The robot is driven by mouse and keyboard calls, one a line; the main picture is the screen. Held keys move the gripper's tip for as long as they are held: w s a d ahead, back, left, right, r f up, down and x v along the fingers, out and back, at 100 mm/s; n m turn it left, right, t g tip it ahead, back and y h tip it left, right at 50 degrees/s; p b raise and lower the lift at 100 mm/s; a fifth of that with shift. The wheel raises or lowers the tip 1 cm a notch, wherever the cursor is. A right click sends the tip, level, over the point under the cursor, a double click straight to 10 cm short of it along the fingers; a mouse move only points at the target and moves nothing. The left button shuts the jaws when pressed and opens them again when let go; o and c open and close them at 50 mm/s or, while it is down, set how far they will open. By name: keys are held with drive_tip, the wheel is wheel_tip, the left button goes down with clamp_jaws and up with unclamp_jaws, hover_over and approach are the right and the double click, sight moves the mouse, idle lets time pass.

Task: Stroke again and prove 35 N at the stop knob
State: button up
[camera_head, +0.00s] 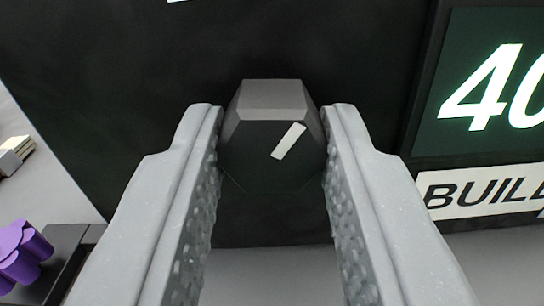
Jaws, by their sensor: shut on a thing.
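A dark grey faceted knob (271,148) sits on a black panel in the middle of the head camera view. A white pointer bar on its face tilts up to the right. My gripper (272,135) is shut on the knob, one grey finger at its left side and one at its right. The inner pads are dimpled. The knob's sides at the pads are partly hidden by the fingers. No wording beside the knob tells whether it is the stop knob.
A green display (490,85) at the right shows "40" in white, cut off by the frame edge. Purple rounded pieces (22,252) stand at the lower left by a dark block. A small pale object (15,154) lies above them.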

drive_tip(key=shift+r+n, duration=0.1)
drive_tip(key=shift+n, duration=0.4)
drive_tip(key=o, duration=1)
drive_tip(key=s+b, duration=0.1)
drive_tip(key=s, duration=1.2)
drive_tip(key=shift+s+b, duration=0.35)
drive_tip(key=shift+b, duration=0.05)
